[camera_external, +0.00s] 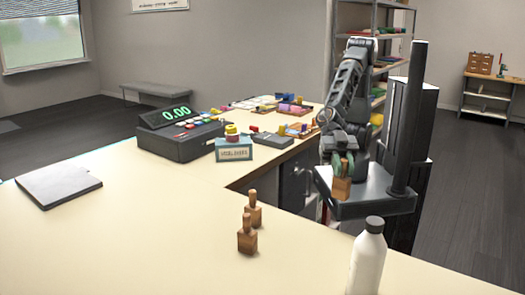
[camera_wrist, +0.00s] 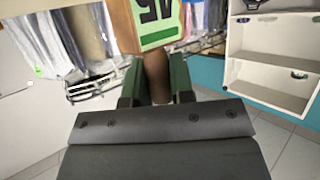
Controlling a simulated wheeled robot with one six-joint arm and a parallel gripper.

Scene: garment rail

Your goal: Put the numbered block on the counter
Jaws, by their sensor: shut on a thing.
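The numbered block (camera_wrist: 158,22) is wooden, with a green and white number label, partly cut off at the top of the wrist view. My gripper (camera_wrist: 157,90) is shut on its brown peg-like handle. In the external view my gripper (camera_external: 343,163) points down with the block (camera_external: 341,188) below it, over my dark platform. I cannot tell whether the block touches the platform. The cream counter (camera_external: 150,230) lies to the left and in front, apart from the block.
Two wooden pegged blocks (camera_external: 247,238) stand on the counter, with a white bottle (camera_external: 368,258) at the front right. A cash register (camera_external: 180,132), a small sign box (camera_external: 234,149) and a grey folder (camera_external: 58,185) are also there. The counter's middle left is clear.

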